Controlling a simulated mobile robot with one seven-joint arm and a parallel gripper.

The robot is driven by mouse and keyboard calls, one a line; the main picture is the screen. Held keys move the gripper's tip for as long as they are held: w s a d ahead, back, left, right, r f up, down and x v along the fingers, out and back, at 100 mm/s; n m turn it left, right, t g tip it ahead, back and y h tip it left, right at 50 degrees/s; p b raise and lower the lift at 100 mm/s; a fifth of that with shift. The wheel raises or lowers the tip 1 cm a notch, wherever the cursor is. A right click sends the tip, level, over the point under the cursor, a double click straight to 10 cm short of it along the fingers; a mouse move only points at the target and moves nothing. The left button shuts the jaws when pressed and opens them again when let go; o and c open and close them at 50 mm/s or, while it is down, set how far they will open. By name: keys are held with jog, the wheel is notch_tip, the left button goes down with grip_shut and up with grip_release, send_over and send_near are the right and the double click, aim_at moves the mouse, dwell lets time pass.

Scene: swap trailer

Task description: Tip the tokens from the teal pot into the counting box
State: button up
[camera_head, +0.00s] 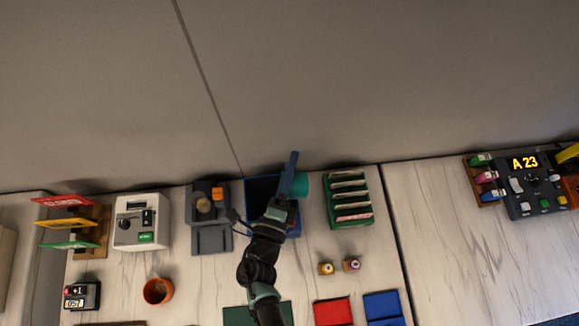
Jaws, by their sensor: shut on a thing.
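The teal pot (301,185) is held by my gripper (290,180), which is shut on it. The pot appears tipped on its side, at the right edge of a dark blue open box (260,187), which seems to be the counting box. My arm and gripper cover part of the box and part of the pot. I cannot see any tokens, and the inside of the box is too dark and hidden to read.
A green rack (334,216) of cards stands close to the right of the pot. A grey device (211,238) stands left of the box. An orange pot (158,291) and two small items (326,268) are nearer the front. The table's right part is mostly bare.

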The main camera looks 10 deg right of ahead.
jog(key=shift+a, duration=0.1)
dwell(0.5)
jog(key=shift+a+r+n, duration=0.1)
jog(key=shift+r+n, duration=0.05)
jog(key=shift+n, duration=0.45)
jog(key=shift+a+t, duration=0.1)
jog(key=shift+t, duration=0.2)
jog(key=shift+r+n, duration=0.1)
jog(key=shift+n, duration=0.4)
jog(key=shift+a+b, duration=0.1)
jog(key=shift+b, duration=0.2)
jog(key=shift+a+n+t+h, duration=0.1)
jog(key=shift+n+t+h, duration=0.2)
jog(key=shift+n, duration=0.3)
notch_tip(320, 180, up, 7)
jog(key=p, duration=0.7)
